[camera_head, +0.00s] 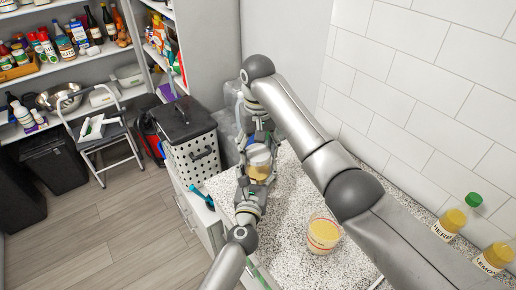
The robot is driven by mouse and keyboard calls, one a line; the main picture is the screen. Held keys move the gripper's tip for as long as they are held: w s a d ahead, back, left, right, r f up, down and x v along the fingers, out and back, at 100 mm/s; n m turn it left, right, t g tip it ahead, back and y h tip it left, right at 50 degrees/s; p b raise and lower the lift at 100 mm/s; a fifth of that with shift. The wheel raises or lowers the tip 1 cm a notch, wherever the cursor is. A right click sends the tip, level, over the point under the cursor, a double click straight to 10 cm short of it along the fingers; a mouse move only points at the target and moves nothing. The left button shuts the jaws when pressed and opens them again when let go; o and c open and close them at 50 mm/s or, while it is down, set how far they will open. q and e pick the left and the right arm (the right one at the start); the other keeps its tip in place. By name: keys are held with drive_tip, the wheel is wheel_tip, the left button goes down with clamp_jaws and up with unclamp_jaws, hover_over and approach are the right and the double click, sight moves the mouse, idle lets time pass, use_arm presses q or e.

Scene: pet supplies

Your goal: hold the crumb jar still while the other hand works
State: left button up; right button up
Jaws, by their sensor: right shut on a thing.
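A jar with a pale lid and tan contents (260,171), which I take to be the crumb jar, stands upright at the far end of the speckled counter (285,262). My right gripper (259,147) reaches in from behind and is shut on the jar near its top; its fingers are partly hidden. My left gripper (255,186) is at the near side of the jar, close against it. Its fingertips are too small and covered to tell whether they are open or shut.
A clear tub of yellow contents (323,233) stands on the counter to the right. Bottles with yellow contents (449,222) stand by the tiled wall. A blue-handled tool (203,197) lies at the left edge. A white perforated bin (195,158) is beyond, left of the counter.

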drive_tip(key=m, duration=0.5)
drive_tip(key=shift+a+m, duration=0.1)
drive_tip(key=shift+m, duration=0.2)
drive_tip(key=m, duration=1)
drive_tip(key=shift+m, duration=0.3)
drive_tip(key=o, duration=0.9)
drive_tip(key=shift+c, duration=0.4)
